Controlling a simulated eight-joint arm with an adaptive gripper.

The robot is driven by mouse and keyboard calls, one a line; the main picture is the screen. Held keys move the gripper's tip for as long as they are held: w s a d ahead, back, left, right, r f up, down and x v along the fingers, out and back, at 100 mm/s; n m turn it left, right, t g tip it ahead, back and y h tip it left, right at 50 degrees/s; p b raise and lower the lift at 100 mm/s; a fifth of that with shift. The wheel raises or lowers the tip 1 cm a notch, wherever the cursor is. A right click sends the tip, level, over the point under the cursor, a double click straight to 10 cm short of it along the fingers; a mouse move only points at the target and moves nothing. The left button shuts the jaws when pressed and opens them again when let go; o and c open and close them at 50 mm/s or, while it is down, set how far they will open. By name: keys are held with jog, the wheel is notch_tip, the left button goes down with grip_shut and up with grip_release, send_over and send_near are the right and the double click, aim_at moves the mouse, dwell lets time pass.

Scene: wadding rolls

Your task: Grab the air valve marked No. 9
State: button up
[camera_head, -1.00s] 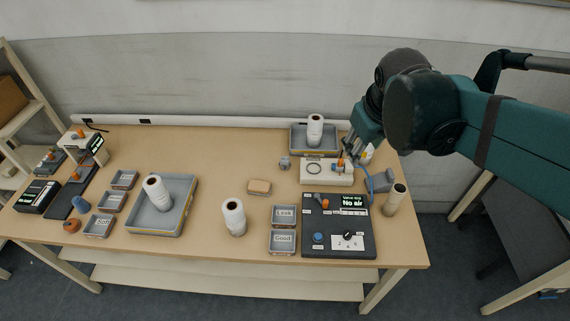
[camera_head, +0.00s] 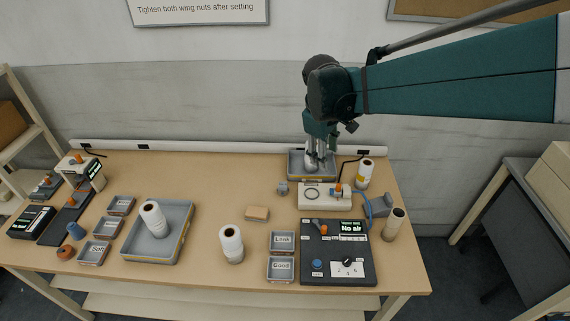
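I cannot read a No. 9 mark on anything. A black control box (camera_head: 309,272) at the right front has a display (camera_head: 351,227) reading "No air". It also carries an orange-tipped lever (camera_head: 322,230), a blue button (camera_head: 317,264) and a black knob (camera_head: 347,262). Behind it is a white fixture (camera_head: 312,203) with a ring, an orange part (camera_head: 338,188) and a blue hose (camera_head: 380,207). My gripper (camera_head: 314,164) points down at the white roll in the back grey tray (camera_head: 296,174). The fingers largely hide the roll, so their opening and any hold are unclear.
A brown tube (camera_head: 394,225) stands at the right edge. Small labelled trays (camera_head: 282,242) sit beside the control box. The wooden table (camera_head: 215,180) is clear behind the sponge (camera_head: 257,214).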

jog(key=w+a+f+n+g+h, duration=0.1)
jog(key=w+a+f+n, duration=0.3)
jog(key=w+a+f, duration=0.45)
jog(key=n+g+h, duration=0.1)
jog(key=n+h, duration=0.1)
jog(key=n, duration=0.1)
send_near(282, 184)
jog(key=x, duration=0.3)
jog(key=shift+w+r, duration=0.2)
jog(key=shift+r, duration=0.05)
jog(key=shift+x, duration=1.3)
jog(key=shift+s+b+x, duration=0.2)
jog(key=shift+b+x, duration=0.25)
jog(key=shift+x, duration=2.15)
